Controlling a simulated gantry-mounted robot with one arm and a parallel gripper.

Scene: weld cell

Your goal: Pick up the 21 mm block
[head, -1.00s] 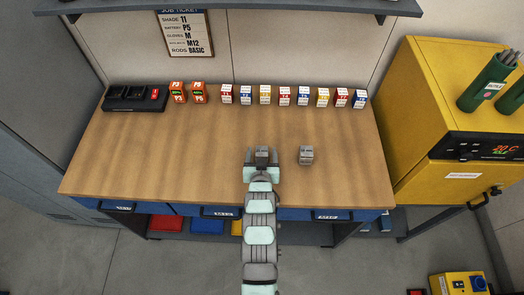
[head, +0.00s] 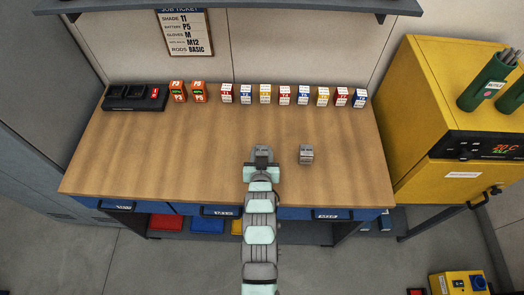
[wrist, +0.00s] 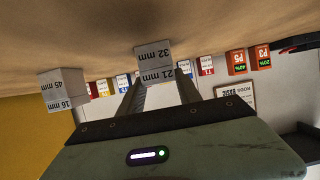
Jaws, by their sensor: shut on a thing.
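A small grey block marked 21 mm and 32 mm (wrist: 153,62) is between the fingertips of my gripper (wrist: 156,78) in the wrist view. The gripper is shut on it, with the fingers partly hidden behind the block. In the head view this grey block (head: 262,150) is at the front middle of the wooden bench, at the end of my gripper (head: 262,157). I cannot tell whether it still touches the bench. A second grey block (head: 306,154), marked 45 mm and 16 mm in the wrist view (wrist: 62,90), sits to the right on the bench.
Orange battery packs (head: 188,92), a black charger (head: 135,97) and a row of small labelled boxes (head: 284,95) line the back of the bench (head: 180,150). A yellow cabinet (head: 440,90) stands right. A shelf (head: 230,7) overhangs the back. The bench's middle and left are clear.

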